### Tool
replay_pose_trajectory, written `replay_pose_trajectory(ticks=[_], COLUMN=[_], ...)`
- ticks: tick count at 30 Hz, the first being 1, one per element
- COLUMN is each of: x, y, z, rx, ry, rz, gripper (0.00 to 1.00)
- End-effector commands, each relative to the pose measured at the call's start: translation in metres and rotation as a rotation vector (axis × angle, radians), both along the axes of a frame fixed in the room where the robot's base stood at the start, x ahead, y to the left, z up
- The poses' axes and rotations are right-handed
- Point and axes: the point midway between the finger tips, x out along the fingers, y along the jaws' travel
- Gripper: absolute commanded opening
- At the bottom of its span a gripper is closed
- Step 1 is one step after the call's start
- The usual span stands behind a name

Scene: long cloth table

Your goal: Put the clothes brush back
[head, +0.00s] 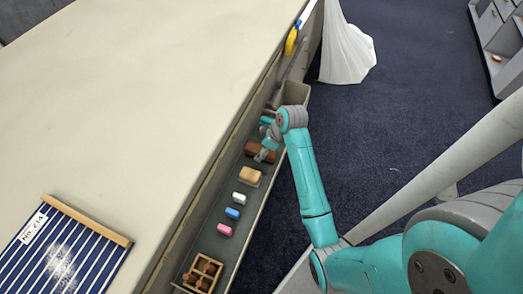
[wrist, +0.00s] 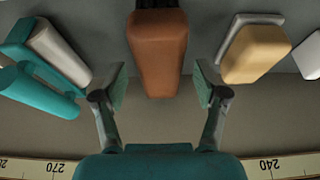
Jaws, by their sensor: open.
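The clothes brush, a brown block with dark bristles at its far end, lies in the long grey trough (head: 236,190) along the table's side. In the wrist view the brush (wrist: 158,55) is at the top centre, with its near end toward my gripper. My gripper (wrist: 161,92) is open, one finger to each side of the brush's near end, with a visible gap on both sides. In the head view the brush (head: 257,149) is partly covered by my gripper (head: 268,152). Whether the fingers are level with the brush is unclear.
A tan block on a grey base (wrist: 257,52) lies right of the brush; a teal-and-white item (wrist: 55,60) lies left. White (head: 239,198), blue (head: 232,213) and pink (head: 225,230) blocks and a wooden box (head: 202,273) share the trough. A striped board (head: 58,250) lies on the table.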

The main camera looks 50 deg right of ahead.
Motion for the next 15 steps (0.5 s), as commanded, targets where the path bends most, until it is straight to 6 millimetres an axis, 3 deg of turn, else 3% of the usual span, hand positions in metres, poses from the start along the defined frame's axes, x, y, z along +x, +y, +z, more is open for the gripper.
replay_pose_trajectory(ticks=[9,15], x=[-0.022,-0.033], y=[-0.009,-0.013], z=[0.059,0.085], rx=[-0.003,-0.001], ry=[-0.003,-0.001], rz=[-0.002,-0.002], gripper=[0.72,0.72])
